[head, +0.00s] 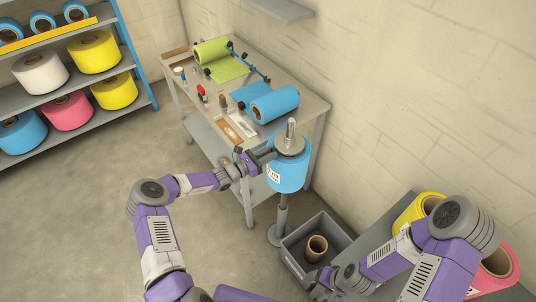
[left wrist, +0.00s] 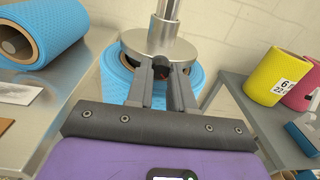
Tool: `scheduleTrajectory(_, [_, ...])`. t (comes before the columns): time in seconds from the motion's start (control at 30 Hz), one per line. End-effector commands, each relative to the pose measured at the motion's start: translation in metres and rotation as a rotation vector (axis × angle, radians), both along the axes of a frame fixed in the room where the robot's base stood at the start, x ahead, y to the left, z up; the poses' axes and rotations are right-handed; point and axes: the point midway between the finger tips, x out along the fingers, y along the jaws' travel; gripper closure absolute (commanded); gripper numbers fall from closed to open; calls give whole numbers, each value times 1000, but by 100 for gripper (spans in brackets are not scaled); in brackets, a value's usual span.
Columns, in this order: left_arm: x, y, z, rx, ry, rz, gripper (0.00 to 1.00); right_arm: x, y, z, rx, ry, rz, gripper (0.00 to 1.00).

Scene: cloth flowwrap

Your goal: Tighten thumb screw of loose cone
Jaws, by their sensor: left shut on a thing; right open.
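A steel cone (head: 290,145) sits on top of an upright blue roll (head: 288,175) on a stand. A thin metal shaft (head: 291,128) rises through it. In the left wrist view the cone (left wrist: 158,42) is a round steel collar above the blue roll. My left gripper (head: 268,154) reaches the cone's near side from the left. In the left wrist view its fingers (left wrist: 161,80) are shut on a small dark thumb screw (left wrist: 161,71), mostly hidden between them. My right gripper (head: 324,291) is open, low beside the grey crate, and partly cut off by the frame edge.
A workbench (head: 315,103) behind holds blue and green rolls and small tools. A grey crate (head: 292,262) with a brown core (head: 316,249) stands right of the stand. A grey table (head: 395,208) at right bears yellow and pink rolls. Open floor lies left.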

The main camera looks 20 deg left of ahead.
Motion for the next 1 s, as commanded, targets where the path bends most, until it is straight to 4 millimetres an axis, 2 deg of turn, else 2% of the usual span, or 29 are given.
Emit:
scheduleTrajectory(0.3, [0, 0, 1, 102, -88, 0, 100, 0, 0, 0, 0, 0, 0, 26])
scheduleTrajectory(0.83, [0, 0, 1, 124, -106, 0, 100, 0, 0, 0, 0, 0, 0, 26])
scheduleTrajectory(0.87, [0, 0, 1, 123, -106, 0, 75, 0, 0, 0, 0, 0, 0, 26])
scheduleTrajectory(0.93, [0, 0, 1, 123, -106, 0, 67, 0, 0, 0, 0, 0, 0, 26])
scheduleTrajectory(1.0, [0, 0, 1, 123, -106, 0, 67, 0, 0, 0, 0, 0, 0, 26])
